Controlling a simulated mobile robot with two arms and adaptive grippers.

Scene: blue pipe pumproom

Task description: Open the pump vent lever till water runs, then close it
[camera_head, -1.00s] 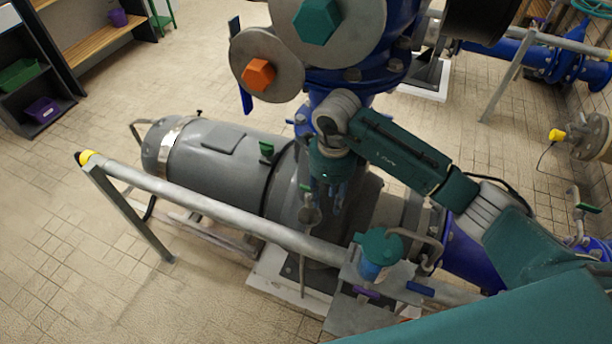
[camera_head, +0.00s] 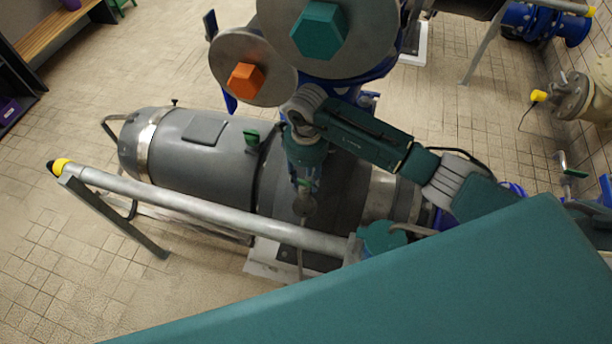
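The grey pump and motor unit (camera_head: 195,155) lies across the middle of the head view. My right gripper (camera_head: 305,184) points down over the pump body, right above a small grey vent fitting (camera_head: 306,206). A thin pipe (camera_head: 300,262) hangs down from that fitting. The fingers look close together, but they are small and dark, so I cannot tell whether they hold anything. The vent lever cannot be made out at the fitting; the gripper may hide it. A small green handle (camera_head: 252,138) stands on the unit left of the gripper. I see no running water. My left gripper is not in view.
A grey rail with a yellow end (camera_head: 200,207) runs in front of the pump. Large grey discs with a teal hexagon (camera_head: 319,30) and an orange hexagon (camera_head: 246,80) stand behind my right wrist. A teal-topped cup (camera_head: 382,237) sits at lower right.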

